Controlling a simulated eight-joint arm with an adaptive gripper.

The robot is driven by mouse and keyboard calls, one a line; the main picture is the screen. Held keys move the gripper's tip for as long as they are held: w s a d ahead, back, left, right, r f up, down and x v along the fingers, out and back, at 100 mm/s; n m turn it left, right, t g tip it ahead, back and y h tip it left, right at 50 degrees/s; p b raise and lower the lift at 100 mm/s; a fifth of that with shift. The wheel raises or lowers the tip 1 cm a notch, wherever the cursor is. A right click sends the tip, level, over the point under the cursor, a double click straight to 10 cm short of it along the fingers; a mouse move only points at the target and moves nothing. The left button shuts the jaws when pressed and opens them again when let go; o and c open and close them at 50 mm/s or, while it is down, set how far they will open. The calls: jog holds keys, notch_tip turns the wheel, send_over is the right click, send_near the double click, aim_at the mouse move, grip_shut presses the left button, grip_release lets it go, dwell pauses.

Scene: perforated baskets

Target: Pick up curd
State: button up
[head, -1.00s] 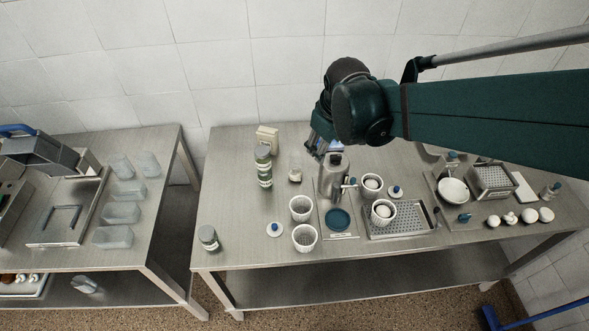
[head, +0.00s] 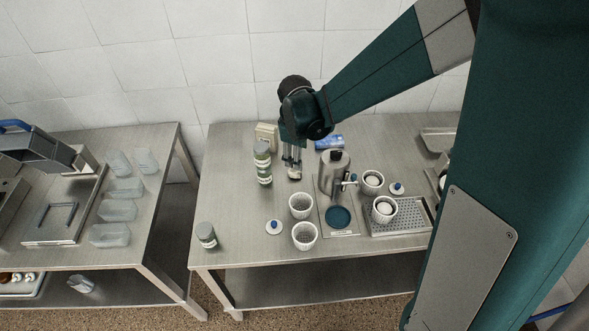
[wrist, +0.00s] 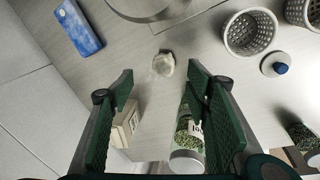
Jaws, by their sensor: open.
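In the wrist view this pale item (wrist: 163,64) is just beyond and between the tips of my open gripper (wrist: 160,78). Nothing is held. I cannot tell whether this item is the curd. White rounded lumps that could be curd (head: 384,208) sit in the two perforated white baskets at the right.
A jar with green contents (head: 263,168) (wrist: 188,140) and a cream box (head: 266,136) (wrist: 125,124) stand close to my gripper. A metal can with a tap (head: 333,172) is to the right. A blue pack (head: 329,142) (wrist: 76,27) lies behind.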

aim_at(294, 170)
jog(key=shift+n, duration=0.5)
jog(key=shift+w+a+f, duration=0.2)
jog(key=shift+a+f, duration=0.05)
jog(key=shift+f, duration=0.4)
jog(key=shift+w+a+f, duration=0.25)
jog(key=shift+a+f, duration=0.05)
jog(key=shift+f, duration=0.35)
jog(key=shift+w+a+f, duration=0.2)
jog(key=shift+a+f, duration=0.05)
jog(key=shift+f, duration=0.4)
jog(key=shift+f, duration=0.1)
jog(key=shift+x, duration=1.15)
jog(key=shift+f, duration=0.1)
jog(key=shift+s+b+x, duration=0.2)
jog(key=shift+b+x, duration=0.2)
jog(key=shift+x, duration=2.1)
jog(key=shift+c, duration=0.7)
jog(key=c, duration=0.9)
